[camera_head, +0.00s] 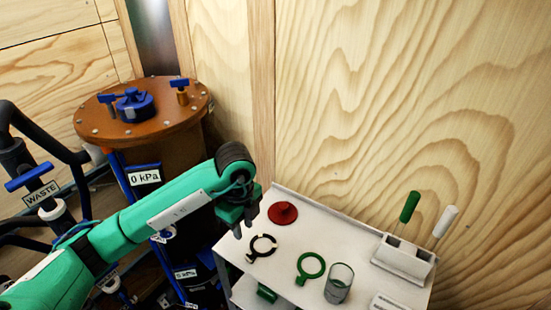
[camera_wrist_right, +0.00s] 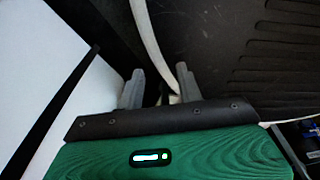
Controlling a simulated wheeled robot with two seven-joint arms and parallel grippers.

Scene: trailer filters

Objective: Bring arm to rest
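My left arm, green with a dark wrist, comes in from the left in the head view. Its gripper (camera_head: 246,228) hangs pointing down over the left edge of the white cart (camera_head: 345,225), close to a black ring clamp (camera_head: 262,246). I see nothing held in it, but the finger gap is too small to make out. My right gripper (camera_wrist_right: 160,90) shows only in the right wrist view. Its two grey fingers stand apart with nothing gripped between them, and a pale curved strip lies behind them.
The cart carries a red disc (camera_head: 283,213), a green ring clamp (camera_head: 310,268), a glass cylinder (camera_head: 339,284) and a white holder (camera_head: 403,259) with green and white handled tools. An orange-brown vessel (camera_head: 150,116) stands behind my left arm. Wooden walls close off the back.

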